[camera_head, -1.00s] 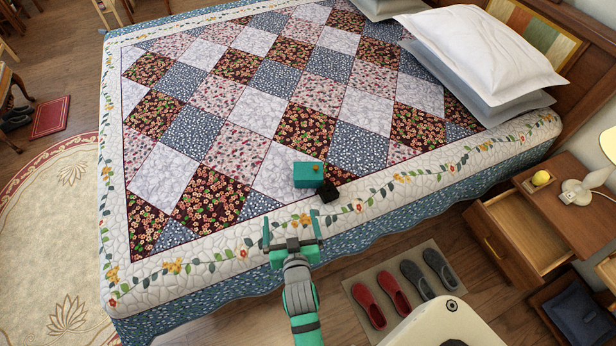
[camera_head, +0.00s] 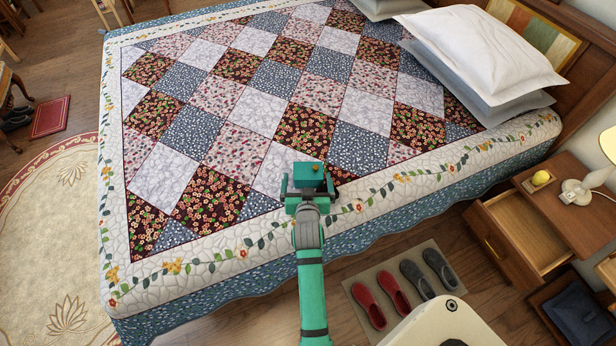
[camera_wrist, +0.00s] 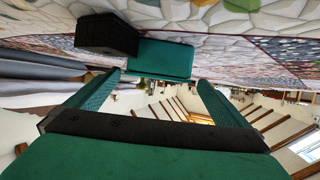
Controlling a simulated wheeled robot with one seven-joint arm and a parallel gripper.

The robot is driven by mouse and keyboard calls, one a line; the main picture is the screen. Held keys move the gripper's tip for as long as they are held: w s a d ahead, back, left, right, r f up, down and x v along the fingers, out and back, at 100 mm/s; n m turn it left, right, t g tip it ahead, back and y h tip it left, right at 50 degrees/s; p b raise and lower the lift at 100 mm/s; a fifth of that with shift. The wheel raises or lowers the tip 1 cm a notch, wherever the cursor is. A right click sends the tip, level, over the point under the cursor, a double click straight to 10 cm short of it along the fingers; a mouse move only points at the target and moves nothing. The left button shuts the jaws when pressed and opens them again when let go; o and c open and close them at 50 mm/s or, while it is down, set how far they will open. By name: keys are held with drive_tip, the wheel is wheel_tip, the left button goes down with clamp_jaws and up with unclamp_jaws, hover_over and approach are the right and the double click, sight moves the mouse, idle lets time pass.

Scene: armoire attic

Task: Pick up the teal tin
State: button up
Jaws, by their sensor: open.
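I cannot tell whether a finger touches the tin. My gripper hides the tin's near lower part in the head view.
A small black block (camera_wrist: 105,35) lies close beside the tin; my gripper mostly hides it in the head view. White and grey pillows (camera_head: 485,50) lie at the upper right. An open-drawer nightstand (camera_head: 540,215) stands right of the bed. The quilt (camera_head: 230,95) beyond the tin is clear.

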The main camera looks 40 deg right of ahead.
sight(308, 176)
drive_tip(key=x, duration=0.5)
drive_tip(key=shift+s+d+f, duration=0.1)
drive_tip(key=shift+d, duration=0.05)
drive_tip(key=c, duration=1.2)
drive_tip(key=shift+c, duration=0.7)
